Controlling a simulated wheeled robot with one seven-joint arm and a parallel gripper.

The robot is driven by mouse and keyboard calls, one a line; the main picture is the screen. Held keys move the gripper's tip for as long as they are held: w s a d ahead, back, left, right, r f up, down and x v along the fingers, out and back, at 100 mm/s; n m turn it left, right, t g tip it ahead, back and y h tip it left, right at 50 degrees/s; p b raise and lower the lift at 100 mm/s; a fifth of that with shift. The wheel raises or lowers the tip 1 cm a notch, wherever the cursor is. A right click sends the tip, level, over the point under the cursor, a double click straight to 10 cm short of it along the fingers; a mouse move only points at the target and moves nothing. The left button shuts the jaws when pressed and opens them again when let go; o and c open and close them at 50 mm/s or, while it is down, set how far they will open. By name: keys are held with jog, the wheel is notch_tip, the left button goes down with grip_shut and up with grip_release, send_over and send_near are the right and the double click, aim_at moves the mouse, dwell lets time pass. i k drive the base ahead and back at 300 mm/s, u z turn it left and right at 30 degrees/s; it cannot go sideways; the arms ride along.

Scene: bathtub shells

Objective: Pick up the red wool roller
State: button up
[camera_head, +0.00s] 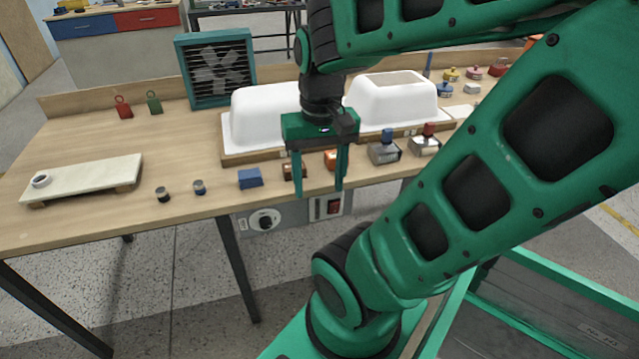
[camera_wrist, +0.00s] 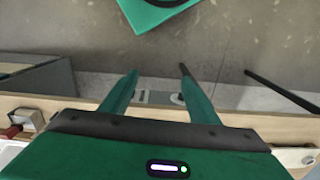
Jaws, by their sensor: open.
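A pale grey roller-like piece with a red top (camera_head: 427,142) stands near the table's front edge, right of my gripper. It looks like the red wool roller, though its details are small. A piece with a red part also shows at the left edge of the wrist view (camera_wrist: 22,122). A similar piece with a blue top (camera_head: 384,151) stands just left of it. My gripper (camera_head: 318,190) is open and empty, pointing down by the table's front edge. In the wrist view, its fingers (camera_wrist: 158,72) are apart with nothing between them.
Two white tub shells (camera_head: 265,112) (camera_head: 392,100) on wooden bases stand behind. An orange block (camera_head: 331,160), brown block (camera_head: 290,172) and blue block (camera_head: 250,178) line the front edge. A pale slab (camera_head: 85,178) lies left. A control box (camera_head: 285,216) hangs below the edge.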

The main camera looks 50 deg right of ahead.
aim_at(429, 145)
jog(key=z, duration=2)
